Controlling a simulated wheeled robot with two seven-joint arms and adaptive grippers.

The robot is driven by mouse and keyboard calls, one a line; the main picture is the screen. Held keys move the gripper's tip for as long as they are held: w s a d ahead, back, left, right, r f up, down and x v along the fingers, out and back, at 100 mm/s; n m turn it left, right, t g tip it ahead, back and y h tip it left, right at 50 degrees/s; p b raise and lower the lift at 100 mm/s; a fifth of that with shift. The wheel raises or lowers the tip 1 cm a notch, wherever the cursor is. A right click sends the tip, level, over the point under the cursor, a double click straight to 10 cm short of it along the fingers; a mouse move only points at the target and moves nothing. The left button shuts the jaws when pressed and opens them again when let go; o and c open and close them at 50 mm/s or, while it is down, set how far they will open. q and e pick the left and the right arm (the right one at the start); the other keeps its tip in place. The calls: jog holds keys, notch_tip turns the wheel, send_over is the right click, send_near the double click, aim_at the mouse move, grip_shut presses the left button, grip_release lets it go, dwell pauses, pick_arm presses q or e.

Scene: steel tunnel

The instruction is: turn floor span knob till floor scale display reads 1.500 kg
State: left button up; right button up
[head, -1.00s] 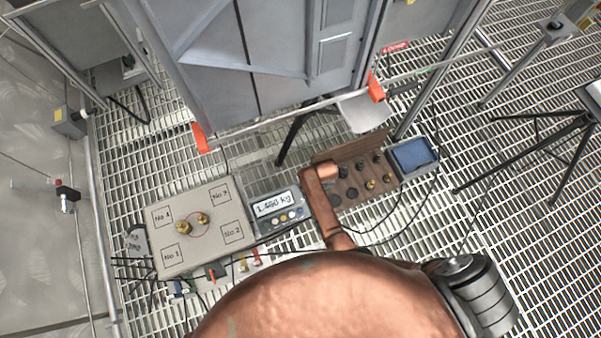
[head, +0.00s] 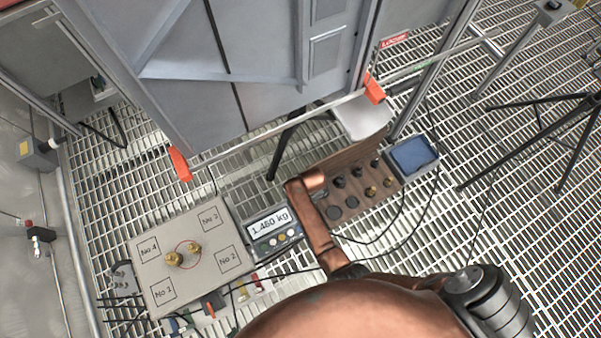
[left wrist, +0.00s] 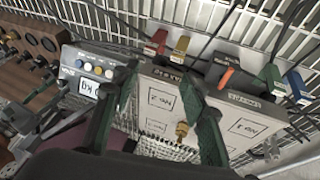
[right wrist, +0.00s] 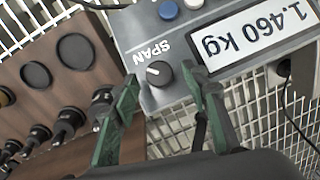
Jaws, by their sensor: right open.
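The floor scale display (head: 268,220) reads 1.460 kg in the head view, and the same reading shows upside down in the right wrist view (right wrist: 250,35). The dark round span knob (right wrist: 158,73), with a white pointer mark, sits beside the SPAN label. My right gripper (right wrist: 160,80) is open, with one green finger on each side of the knob; I cannot tell whether they touch it. My left gripper (left wrist: 160,78) is open and empty, near the scale platform (head: 205,272). Two brass weights (head: 182,256) stand on the platform.
A wooden weight case (head: 350,215) with round recesses and several weights lies beside the display. A blue-topped box (head: 412,156) stands beyond it. Cables and coloured connectors (left wrist: 180,48) run along the platform's edge. A grey cabinet (head: 250,70) stands behind on the grating floor.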

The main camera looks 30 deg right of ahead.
jog(key=shift+f, duration=0.55)
grip_shut()
